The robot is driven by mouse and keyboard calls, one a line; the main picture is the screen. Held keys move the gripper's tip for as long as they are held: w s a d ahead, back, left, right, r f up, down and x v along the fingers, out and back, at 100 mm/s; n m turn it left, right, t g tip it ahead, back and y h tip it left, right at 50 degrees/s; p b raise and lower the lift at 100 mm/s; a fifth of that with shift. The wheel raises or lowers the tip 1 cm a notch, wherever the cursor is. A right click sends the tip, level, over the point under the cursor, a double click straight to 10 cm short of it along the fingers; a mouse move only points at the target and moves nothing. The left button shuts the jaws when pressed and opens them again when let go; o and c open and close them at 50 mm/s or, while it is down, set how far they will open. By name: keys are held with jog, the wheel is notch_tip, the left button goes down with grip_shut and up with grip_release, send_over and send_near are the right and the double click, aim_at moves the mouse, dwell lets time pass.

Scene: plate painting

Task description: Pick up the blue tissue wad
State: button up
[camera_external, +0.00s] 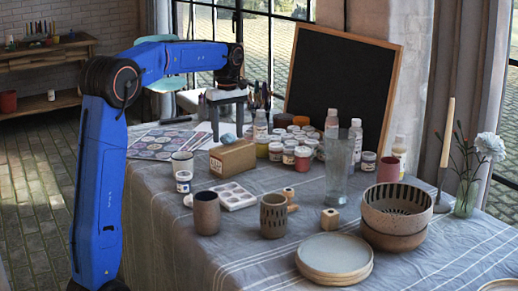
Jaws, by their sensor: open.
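The blue tissue wad (228,139) is a small pale blue lump. It sits at the top of the brown cardboard box (233,160) on the table. My gripper (227,130) points straight down above the wad. Its two grey fingers are spread wide, one toward each side of the wad. I cannot tell from this one view how far the fingertips are in depth from the wad.
Paint jars (302,158) and white bottles (331,123) stand right of the box. A white palette (238,202), speckled cups (207,213), bowls (398,212) and plates (335,257) stand nearer. A blackboard (343,80) stands behind. The cloth-covered table (180,250) is bare at front left.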

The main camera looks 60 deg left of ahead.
jog(key=c, duration=1.2)
jog(key=shift+c, duration=0.6)
jog(key=r, duration=0.9)
jog(key=shift+d+r, duration=0.35)
send_over(232, 146)
jog(key=f, duration=0.4)
jog(key=shift+d+f, duration=0.15)
jog(key=shift+d, duration=0.05)
jog(key=shift+f, duration=2.6)
